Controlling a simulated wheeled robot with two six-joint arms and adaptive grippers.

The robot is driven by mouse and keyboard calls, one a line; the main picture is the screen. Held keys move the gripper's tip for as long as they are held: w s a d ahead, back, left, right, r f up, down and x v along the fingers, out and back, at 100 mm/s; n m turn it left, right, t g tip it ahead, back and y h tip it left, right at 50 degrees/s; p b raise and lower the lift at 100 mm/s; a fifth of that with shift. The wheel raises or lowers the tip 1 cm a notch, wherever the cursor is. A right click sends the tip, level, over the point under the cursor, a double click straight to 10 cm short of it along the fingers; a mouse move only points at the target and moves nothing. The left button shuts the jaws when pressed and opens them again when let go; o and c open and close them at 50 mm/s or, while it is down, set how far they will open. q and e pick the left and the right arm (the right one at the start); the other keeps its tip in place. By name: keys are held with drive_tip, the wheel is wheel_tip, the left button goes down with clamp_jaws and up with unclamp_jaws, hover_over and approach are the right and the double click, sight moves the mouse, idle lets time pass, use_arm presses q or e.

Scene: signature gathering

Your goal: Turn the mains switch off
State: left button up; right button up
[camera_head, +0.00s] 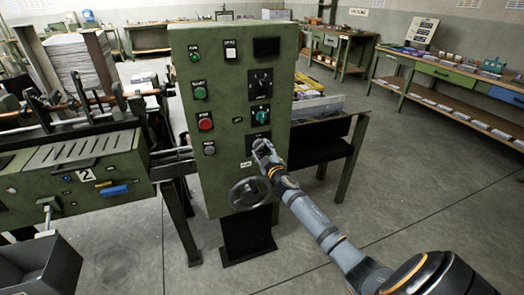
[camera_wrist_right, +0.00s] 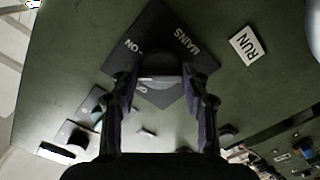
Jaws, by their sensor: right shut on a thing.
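The mains switch plate (camera_wrist_right: 165,35) is black with white lettering, "MAINS" and "ON", in the right wrist view. It is fixed low on the face of a green control cabinet (camera_head: 222,150). My right gripper (camera_head: 264,150) is at the switch in the head view and covers most of it. In the right wrist view my right gripper's fingers (camera_wrist_right: 161,90) stand on both sides of the dark switch knob (camera_wrist_right: 160,68) and are shut on it. The knob's exact angle is hard to make out. My left gripper is not in view.
The cabinet face also carries a green rotary switch (camera_head: 261,117), a red button (camera_head: 205,124), a black-and-white dial (camera_head: 260,83) and a handwheel (camera_head: 249,193) below. Open floor (camera_head: 400,190) lies to the right.

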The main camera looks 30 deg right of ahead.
drive_tip(key=n, duration=0.4)
drive_tip(key=shift+n+p, duration=0.7)
drive_tip(key=shift+n, duration=2.1)
drive_tip(key=o, duration=1.1)
drive_tip(key=shift+o, duration=0.2)
drive_tip(key=shift+r, duration=0.1)
drive_tip(key=v, duration=1.2)
